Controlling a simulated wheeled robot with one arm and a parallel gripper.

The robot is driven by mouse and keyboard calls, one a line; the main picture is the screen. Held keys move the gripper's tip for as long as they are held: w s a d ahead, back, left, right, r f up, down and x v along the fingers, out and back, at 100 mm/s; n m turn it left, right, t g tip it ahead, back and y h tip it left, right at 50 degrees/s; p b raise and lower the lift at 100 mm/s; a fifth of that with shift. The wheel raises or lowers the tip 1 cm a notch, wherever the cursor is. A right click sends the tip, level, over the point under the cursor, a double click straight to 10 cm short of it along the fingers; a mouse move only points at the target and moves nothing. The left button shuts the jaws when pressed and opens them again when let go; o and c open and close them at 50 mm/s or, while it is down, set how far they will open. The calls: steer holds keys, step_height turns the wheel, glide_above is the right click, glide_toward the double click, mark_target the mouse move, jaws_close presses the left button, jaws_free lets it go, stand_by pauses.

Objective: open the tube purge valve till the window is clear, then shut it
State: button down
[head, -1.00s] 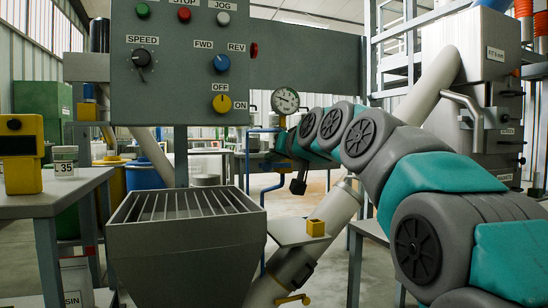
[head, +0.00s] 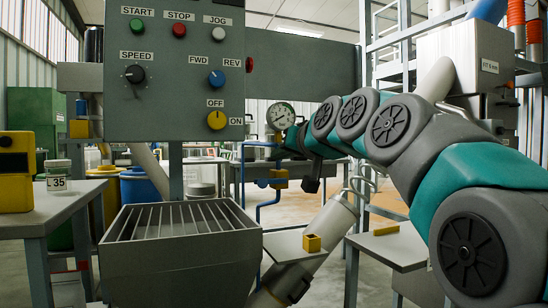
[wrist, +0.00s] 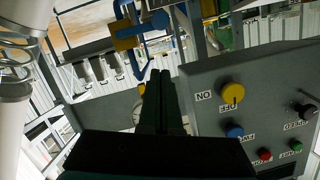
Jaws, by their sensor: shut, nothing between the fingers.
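The slanted pale tube (head: 328,226) runs down behind the grated hopper, with a dark collar near its lower end. A small yellow block (head: 311,243) sits in front of it on a pale plate. A clear section with a metal coil (head: 362,180) shows above the tube; a coil also shows at the left edge of the wrist view (wrist: 15,52). I cannot tell whether the window is clear. My gripper (head: 312,184) is shut and empty, above and left of the tube; its fingers show in the wrist view (wrist: 160,76).
A grey control panel (head: 174,105) with knobs and buttons hangs over the grated hopper (head: 180,265). A blue pipe with a yellow fitting (head: 274,178) stands behind my gripper. A side table (head: 75,202) holds a yellow device and a jar. Another table stands right.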

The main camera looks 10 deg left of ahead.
steer(key=v, duration=0.6)
steer(key=shift+s, duration=0.15)
steer(key=shift+d, duration=0.15)
steer(key=s+d+f+m+g+h+p, duration=0.1)
steer(key=s+d+f+g+h+p, duration=0.35)
steer(key=f, duration=0.75)
steer(key=s+d+f+g+h+p, duration=0.1)
steer(key=s+d+f+g, duration=0.1)
steer(key=s+d+f, duration=0.75)
steer(key=s+d+f+m+g+h+p, duration=0.1)
steer(key=s+d+f+g+h+p, duration=0.1)
steer(key=s+d+f, duration=0.3)
steer(key=s+d+f+m+g+h+p, duration=0.1)
steer(key=s+d+f+g, duration=0.4)
steer(key=s+f, duration=0.8)
steer(key=s+h+p, duration=0.1)
steer(key=s+p, duration=0.1)
steer(key=s, duration=0.3)
steer(key=shift+s+d+f+m, duration=0.25)
steer(key=shift+m, duration=0.05)
